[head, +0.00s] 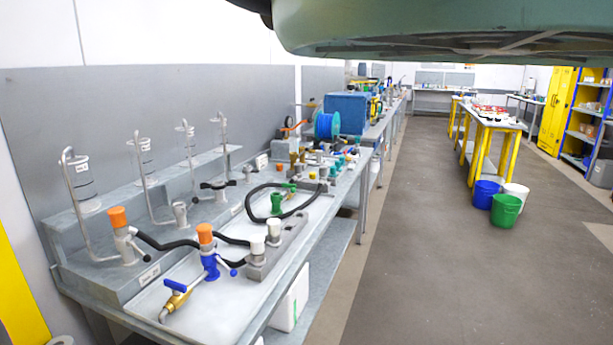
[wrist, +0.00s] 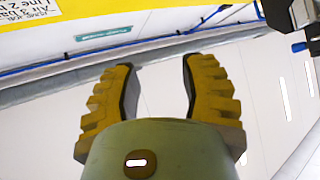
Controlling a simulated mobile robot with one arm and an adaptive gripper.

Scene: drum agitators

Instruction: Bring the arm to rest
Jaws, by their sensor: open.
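My gripper (wrist: 158,80) shows in the wrist view with two yellow ribbed fingers spread wide apart. Nothing is between them. In the head view a pale green part of my own body hangs across the top right. My gripper does not show in the head view.
A long grey workbench (head: 230,322) with pipes, valves and black hoses runs along the left. Blue (head: 486,194), green (head: 506,211) and white (head: 517,191) buckets stand by a yellow-legged table (head: 497,124). The grey floor (head: 420,270) between is clear.

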